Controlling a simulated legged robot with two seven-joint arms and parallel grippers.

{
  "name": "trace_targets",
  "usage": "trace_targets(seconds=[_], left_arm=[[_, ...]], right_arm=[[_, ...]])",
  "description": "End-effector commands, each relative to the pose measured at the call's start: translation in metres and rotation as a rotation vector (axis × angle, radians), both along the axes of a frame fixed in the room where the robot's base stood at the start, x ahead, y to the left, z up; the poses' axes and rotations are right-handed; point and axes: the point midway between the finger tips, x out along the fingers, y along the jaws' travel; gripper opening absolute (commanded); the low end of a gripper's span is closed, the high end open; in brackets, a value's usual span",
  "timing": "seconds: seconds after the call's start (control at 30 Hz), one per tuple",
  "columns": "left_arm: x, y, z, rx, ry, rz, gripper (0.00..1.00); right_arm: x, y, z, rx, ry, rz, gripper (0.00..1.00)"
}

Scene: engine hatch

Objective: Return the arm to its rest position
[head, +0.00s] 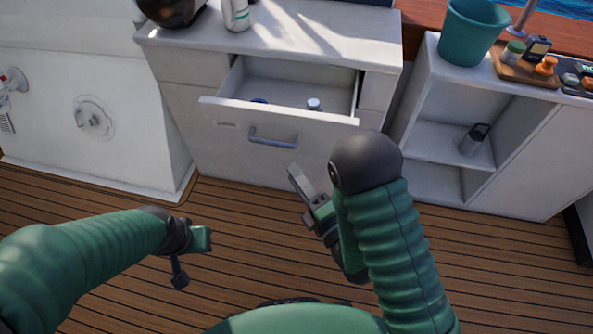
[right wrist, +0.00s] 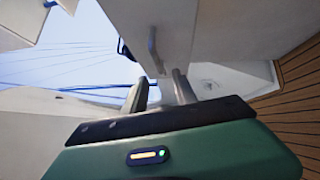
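My right arm rises from the bottom of the head view and bends at a dark elbow. Its gripper (head: 297,182) is in front of the white cabinet, below and right of the drawer handle (head: 273,137). In the right wrist view its two fingers (right wrist: 162,90) stand apart with nothing between them. The handle (right wrist: 154,48) shows beyond the fingertips, apart from them. The drawer (head: 228,109) is pulled open. My left arm reaches in from the left, and its gripper (head: 181,278) is low over the deck. Its fingers are too unclear to judge.
A bottle with a pale cap (head: 313,104) and a blue item (head: 259,101) are in the drawer. An open shelf on the right holds a grey flask (head: 474,139). A teal bucket (head: 469,32) and a tray (head: 526,72) of small items stand on top. The wooden deck (head: 240,215) is clear.

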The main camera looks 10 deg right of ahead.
Motion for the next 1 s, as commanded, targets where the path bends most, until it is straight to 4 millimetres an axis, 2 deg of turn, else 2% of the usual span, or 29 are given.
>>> trace_targets(seconds=[0.17, 0.27, 0.37, 0.43, 0.53, 0.63, 0.7, 0.8, 1.0], left_arm=[[0.0, 0.0, 0.0, 0.0, 0.0, 0.0, 0.0], [0.0, 0.0, 0.0, 0.0, 0.0, 0.0, 0.0], [0.0, 0.0, 0.0, 0.0, 0.0, 0.0, 0.0], [0.0, 0.0, 0.0, 0.0, 0.0, 0.0, 0.0], [0.0, 0.0, 0.0, 0.0, 0.0, 0.0, 0.0], [0.0, 0.0, 0.0, 0.0, 0.0, 0.0, 0.0], [0.0, 0.0, 0.0, 0.0, 0.0, 0.0, 0.0], [0.0, 0.0, 0.0, 0.0, 0.0, 0.0, 0.0], [0.0, 0.0, 0.0, 0.0, 0.0, 0.0, 0.0]], right_arm=[[0.001, 0.0, 0.0, 0.001, 0.003, -0.001, 0.34], [0.008, -0.004, -0.004, 0.025, 0.067, -0.014, 0.34], [0.025, -0.017, -0.018, 0.108, 0.258, -0.067, 0.34], [0.036, -0.034, -0.031, 0.208, 0.448, -0.146, 0.34], [0.036, -0.064, -0.05, 0.39, 0.73, -0.309, 0.34], [0.019, -0.095, -0.063, 0.594, 0.974, -0.512, 0.34], [0.0, -0.111, -0.068, 0.727, 1.108, -0.656, 0.34], [-0.03, -0.128, -0.07, 0.895, 1.247, -0.85, 0.34], [-0.095, -0.147, -0.061, 1.173, 1.42, -1.212, 0.34]])
